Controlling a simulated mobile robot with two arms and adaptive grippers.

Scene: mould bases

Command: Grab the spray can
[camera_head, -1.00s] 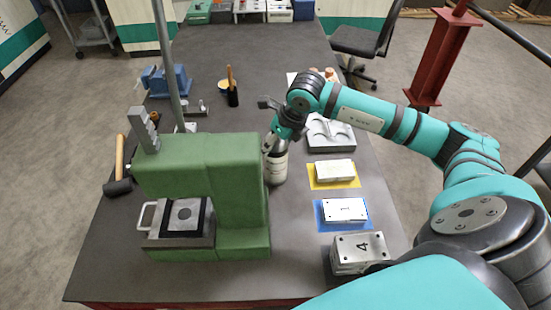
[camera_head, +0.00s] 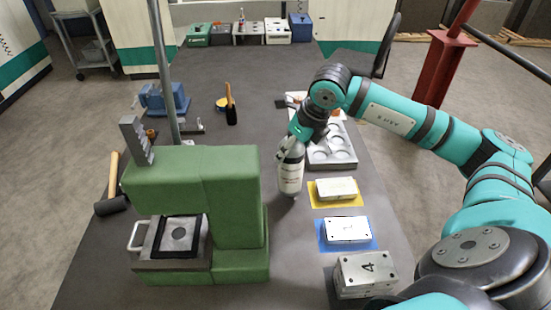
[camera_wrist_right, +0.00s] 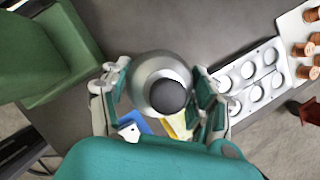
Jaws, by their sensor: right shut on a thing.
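The spray can (camera_head: 291,175) is a silver and white bottle with dark lettering, upright beside the green press in the head view. My right gripper (camera_head: 288,150) is shut on its upper part. In the right wrist view the spray can (camera_wrist_right: 160,85) shows from above, with its dark round cap between the two fingers of my right gripper (camera_wrist_right: 163,92). I cannot tell whether its base touches the table. My left gripper is not in view.
The green press (camera_head: 200,210) stands close on the left. A grey tray with round recesses (camera_head: 345,160) lies behind right. Mould plates on a yellow mat (camera_head: 315,200) and a blue mat (camera_head: 322,246), and a plate block marked 4 (camera_head: 362,272), line the right edge. A hammer (camera_head: 112,205) lies left.

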